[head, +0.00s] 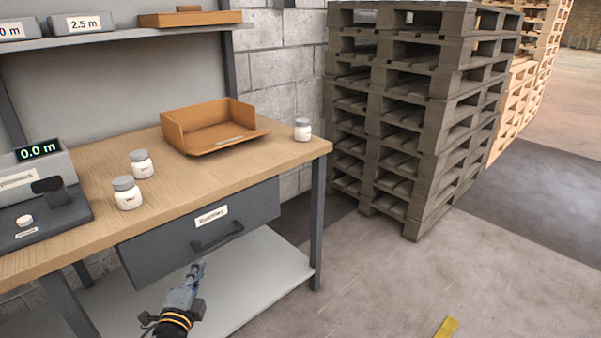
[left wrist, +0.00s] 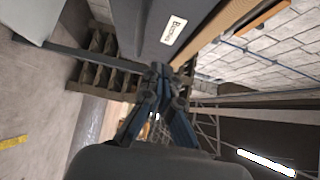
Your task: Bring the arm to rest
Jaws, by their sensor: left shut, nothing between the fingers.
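My left gripper (head: 194,270) is low in the head view, in front of the workbench and below its drawer (head: 210,228). It also shows in the left wrist view (left wrist: 160,72), where its fingers come together with nothing between them. The grey drawer front with its label appears just beyond the fingertips in that view (left wrist: 150,30). The drawer looks shut. I cannot tell whether the fingertips touch anything. My right gripper is not in view.
The wooden workbench (head: 250,162) holds an open orange tray (head: 205,128), several white jars such as one at the right corner (head: 303,130), and a display device (head: 38,190). A lower shelf (head: 255,290) runs underneath. Stacked pallets (head: 410,120) stand right. Floor in front is clear.

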